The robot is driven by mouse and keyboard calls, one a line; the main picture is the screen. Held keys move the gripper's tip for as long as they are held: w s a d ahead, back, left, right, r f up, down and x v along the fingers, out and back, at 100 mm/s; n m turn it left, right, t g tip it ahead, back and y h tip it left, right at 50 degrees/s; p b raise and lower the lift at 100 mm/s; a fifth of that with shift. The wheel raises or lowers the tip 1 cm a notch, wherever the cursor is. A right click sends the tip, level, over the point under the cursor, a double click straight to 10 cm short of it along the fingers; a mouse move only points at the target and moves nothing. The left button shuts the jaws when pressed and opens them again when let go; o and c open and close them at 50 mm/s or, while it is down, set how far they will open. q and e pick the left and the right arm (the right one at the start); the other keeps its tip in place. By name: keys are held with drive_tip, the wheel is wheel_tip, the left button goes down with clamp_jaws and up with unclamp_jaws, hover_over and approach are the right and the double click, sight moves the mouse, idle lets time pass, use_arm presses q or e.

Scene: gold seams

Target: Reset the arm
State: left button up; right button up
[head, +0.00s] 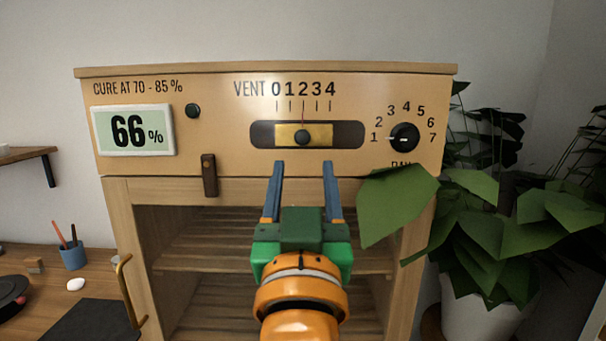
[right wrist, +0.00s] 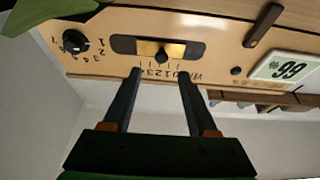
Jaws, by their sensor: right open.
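My right gripper (head: 303,168) is open and empty, with its two blue fingers pointing up at the front of the wooden cabinet (head: 226,90). Its fingertips show just below the vent slider (head: 303,136), one on either side of the slider's black knob. In the right wrist view the fingers (right wrist: 160,78) also appear apart, with the slider knob (right wrist: 161,57) beyond them and nothing between them. The slider's red line stands at 2 on the vent scale. My left gripper is not in view.
A humidity display (head: 133,130) reads 66%. A day dial (head: 404,138) points to 1. A large plant (head: 480,215) stands at the right, one leaf overlapping the cabinet. A blue cup (head: 73,256) and a white stone-like object (head: 76,284) sit on the left table.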

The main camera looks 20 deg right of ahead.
drive_tip(key=w+d+f+n+g+y, duration=0.15)
drive_tip(key=f+g, duration=0.35)
drive_tip(key=f, duration=1.1)
drive_tip(key=w+d+f+n+g+y, duration=0.1)
drive_tip(key=d+f+n+g+y, duration=0.2)
drive_tip(key=f, duration=1.3)
drive_tip(key=s+d+f+g+y, duration=0.2)
drive_tip(key=s+f+g, duration=0.8)
drive_tip(key=s+f, duration=1.1)
drive_tip(key=s+f+g, duration=0.2)
drive_tip(key=s+f, duration=0.1)
drive_tip(key=f, duration=1.4)
drive_tip(key=s+d+f+n, duration=0.1)
drive_tip(key=s+d+f, duration=0.1)
drive_tip(key=s+f, duration=0.6)
drive_tip(key=s, duration=0.3)
drive_tip(key=shift+s+d+f+g, duration=0.15)
drive_tip(key=shift+f+g, duration=0.15)
drive_tip(key=shift+f, duration=0.1)
